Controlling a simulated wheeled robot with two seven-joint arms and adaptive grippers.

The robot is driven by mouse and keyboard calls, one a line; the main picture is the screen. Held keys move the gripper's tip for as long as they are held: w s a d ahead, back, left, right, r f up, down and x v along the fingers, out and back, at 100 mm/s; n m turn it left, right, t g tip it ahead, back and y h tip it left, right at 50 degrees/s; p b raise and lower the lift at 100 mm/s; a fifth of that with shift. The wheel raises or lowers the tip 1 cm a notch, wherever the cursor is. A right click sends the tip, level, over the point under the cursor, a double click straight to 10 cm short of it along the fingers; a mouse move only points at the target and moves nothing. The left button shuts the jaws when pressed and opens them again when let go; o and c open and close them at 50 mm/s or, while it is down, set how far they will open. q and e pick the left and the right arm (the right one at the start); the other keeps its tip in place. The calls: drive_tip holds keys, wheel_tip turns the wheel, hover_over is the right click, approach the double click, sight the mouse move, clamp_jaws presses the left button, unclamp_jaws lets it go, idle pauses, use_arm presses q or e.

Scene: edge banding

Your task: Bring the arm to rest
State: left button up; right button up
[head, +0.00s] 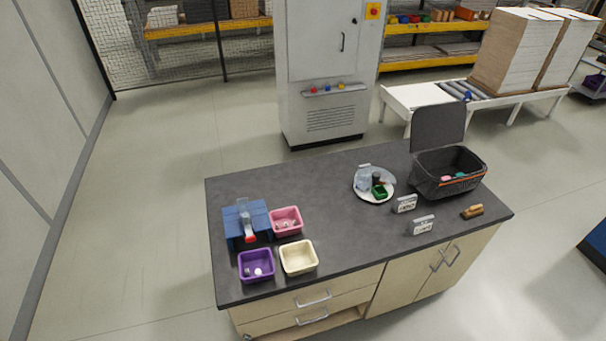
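Neither of my arms nor grippers shows in the head view. The dark-topped workbench (320,226) stands in front of me with its objects on it. No gripper is seen touching anything.
At the bench's left are a blue stand (259,217) and purple (256,273), pink (287,230) and cream (299,264) bins. A white plate (363,195) with items, two small signs, a brown object (473,211) and a dark basket (428,186) are at right. The bench's middle is clear.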

use_arm(q)
drive_tip(key=s+a+f+n+g+h+b, duration=0.1)
drive_tip(key=s+a+f+n+g, duration=0.2)
drive_tip(key=s+f, duration=0.4)
drive_tip(key=s+a+f+n, duration=0.2)
drive_tip(key=s+f+n, duration=0.3)
drive_tip(key=s+f, duration=0.15)
drive_tip(key=s+a+f+n, duration=0.1)
drive_tip(key=s+f+n, duration=0.1)
drive_tip(key=s+n, duration=0.2)
drive_tip(key=s+a+f+n+g+h+b, duration=0.1)
drive_tip(key=s+f+n, duration=0.2)
drive_tip(key=s, duration=0.7)
drive_tip(key=s+a+f+n, duration=0.1)
drive_tip(key=s+f+n, duration=0.2)
drive_tip(key=s+n, duration=0.2)
drive_tip(key=s, duration=0.2)
drive_tip(key=shift+s+a+g+b, duration=0.3)
drive_tip(key=shift+s+a+b, duration=0.05)
use_arm(e)
drive_tip(key=f, duration=0.3)
drive_tip(key=shift+s, duration=0.2)
use_arm(q)
drive_tip(key=shift+f, duration=0.1)
drive_tip(key=shift+c, duration=0.4)
use_arm(e)
drive_tip(key=shift+c, duration=0.4)
